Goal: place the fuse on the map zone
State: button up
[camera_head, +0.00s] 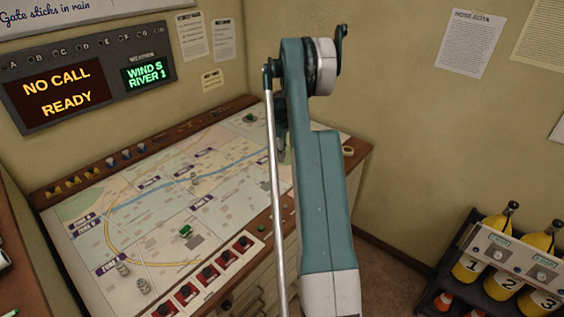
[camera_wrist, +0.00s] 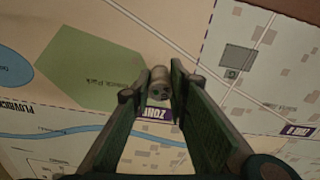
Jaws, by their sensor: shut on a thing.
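My gripper (camera_wrist: 160,76) is shut on a small grey cylinder, the fuse (camera_wrist: 160,90), seen end-on between the fingertips in the wrist view. The map lies below it, with a green park patch (camera_wrist: 85,68), a blue river line and a purple "ZONE" label (camera_wrist: 156,113) just under the fuse. I cannot tell whether the fuse touches the map. In the head view my teal arm hides most of the gripper and the fuse, over the right part of the map table (camera_head: 150,205). Other zone labels show at the map's left edge.
Grey cylindrical pieces (camera_head: 143,286) stand at the map's front left, near a green block (camera_head: 185,230). Red switches (camera_head: 210,272) line the front edge. A tape roll (camera_head: 348,150) lies at the right edge. Yellow cylinders (camera_head: 470,265) stand in a rack at right.

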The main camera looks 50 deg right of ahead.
jog(key=shift+f, duration=0.3)
jog(key=shift+f, duration=1.9)
jog(key=shift+f, duration=0.15)
jog(key=o, duration=0.9)
notch_tip(320, 180, up, 12)
jog(key=shift+r, duration=0.2)
